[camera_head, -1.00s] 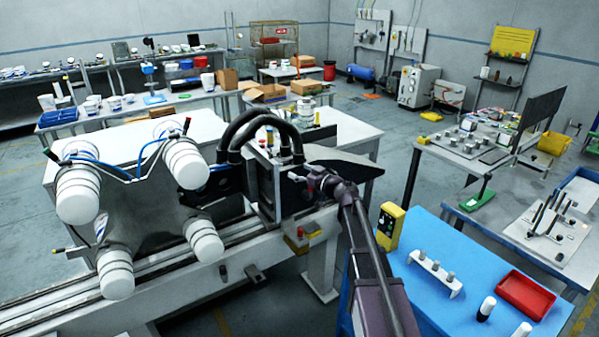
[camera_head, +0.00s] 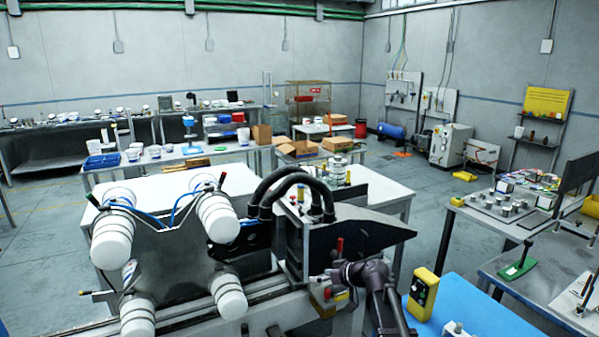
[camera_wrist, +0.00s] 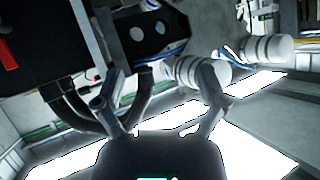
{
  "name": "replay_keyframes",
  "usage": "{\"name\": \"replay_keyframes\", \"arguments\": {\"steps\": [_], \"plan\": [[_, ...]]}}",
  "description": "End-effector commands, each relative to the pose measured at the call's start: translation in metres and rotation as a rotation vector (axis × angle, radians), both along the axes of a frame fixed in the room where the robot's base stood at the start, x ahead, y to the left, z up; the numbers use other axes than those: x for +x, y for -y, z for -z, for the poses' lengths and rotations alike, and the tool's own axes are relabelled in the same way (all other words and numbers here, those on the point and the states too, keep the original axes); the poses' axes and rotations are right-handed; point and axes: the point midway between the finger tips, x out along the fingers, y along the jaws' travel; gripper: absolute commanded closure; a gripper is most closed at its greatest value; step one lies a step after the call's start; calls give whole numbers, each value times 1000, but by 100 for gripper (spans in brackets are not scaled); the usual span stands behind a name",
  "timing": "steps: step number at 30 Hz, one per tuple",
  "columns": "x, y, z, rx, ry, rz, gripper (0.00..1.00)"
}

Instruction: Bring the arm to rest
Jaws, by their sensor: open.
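My gripper (camera_wrist: 155,88) is open in the wrist view, with its two fingers spread and nothing between them. Beyond the fingers are dark machine parts, black hoses (camera_wrist: 85,115) and white rollers (camera_wrist: 198,72). In the head view my arm (camera_head: 380,290) rises from the bottom edge, close to the front of the machine's dark housing (camera_head: 350,235). I cannot tell whether it touches the machine. The gripper's fingers are not clear in the head view.
The machine with several white rollers (camera_head: 113,243) stands front left. A blue-topped table (camera_head: 480,318) with a yellow box (camera_head: 422,293) is at the lower right. A white table (camera_head: 385,188) stands behind the machine. Open floor (camera_head: 440,215) lies between the tables on the right.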

Motion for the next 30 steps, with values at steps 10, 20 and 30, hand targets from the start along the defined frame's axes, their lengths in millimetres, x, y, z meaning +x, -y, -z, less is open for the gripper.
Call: {"name": "replay_keyframes", "arguments": {"steps": [10, 20, 30], "plan": [[-102, 24, 64, -252, -452, 114, 9], [-189, 76, 96, -520, -797, 422, 9], [-222, 104, 100, -638, -907, 617, 9]]}}
